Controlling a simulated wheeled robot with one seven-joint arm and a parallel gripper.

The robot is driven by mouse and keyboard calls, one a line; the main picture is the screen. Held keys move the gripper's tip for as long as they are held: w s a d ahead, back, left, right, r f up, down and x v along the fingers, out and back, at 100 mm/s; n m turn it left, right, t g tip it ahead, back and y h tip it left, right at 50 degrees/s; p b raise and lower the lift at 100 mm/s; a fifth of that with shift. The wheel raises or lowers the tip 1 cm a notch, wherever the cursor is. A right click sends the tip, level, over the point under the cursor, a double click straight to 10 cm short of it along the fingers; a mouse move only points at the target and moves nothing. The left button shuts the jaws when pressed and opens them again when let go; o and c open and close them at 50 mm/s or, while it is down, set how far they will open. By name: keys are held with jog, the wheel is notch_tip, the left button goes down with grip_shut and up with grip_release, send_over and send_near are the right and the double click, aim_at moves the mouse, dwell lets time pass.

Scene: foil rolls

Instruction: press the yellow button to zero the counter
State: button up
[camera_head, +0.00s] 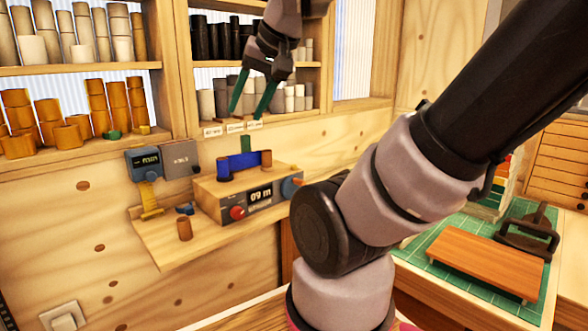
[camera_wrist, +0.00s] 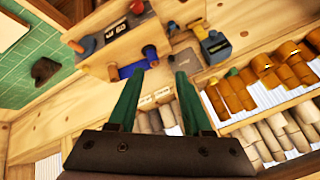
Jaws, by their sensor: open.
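The counter (camera_head: 215,200) is a wooden box with a dark display reading "09 m" on its front. A red round knob or button (camera_head: 237,212) is left of the display and a blue knob (camera_head: 291,187) is at its right end. A blue block and brown rolls sit on top. The counter also shows, turned over, in the wrist view (camera_wrist: 112,45). I cannot make out a yellow button on it. My gripper (camera_head: 252,108) has green fingers, open and empty, pointing down above and behind the counter in the picture. Its fingers also show in the wrist view (camera_wrist: 158,76).
A wooden ledge (camera_head: 160,245) carries the counter, a small brown roll (camera_head: 184,229) and a grey-blue device (camera_head: 146,163) with a yellow part below it. Shelves of rolls (camera_head: 110,100) stand behind. A green mat (camera_head: 455,275) with a wooden board lies at right.

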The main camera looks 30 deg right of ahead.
grip_shut()
dwell(1.5)
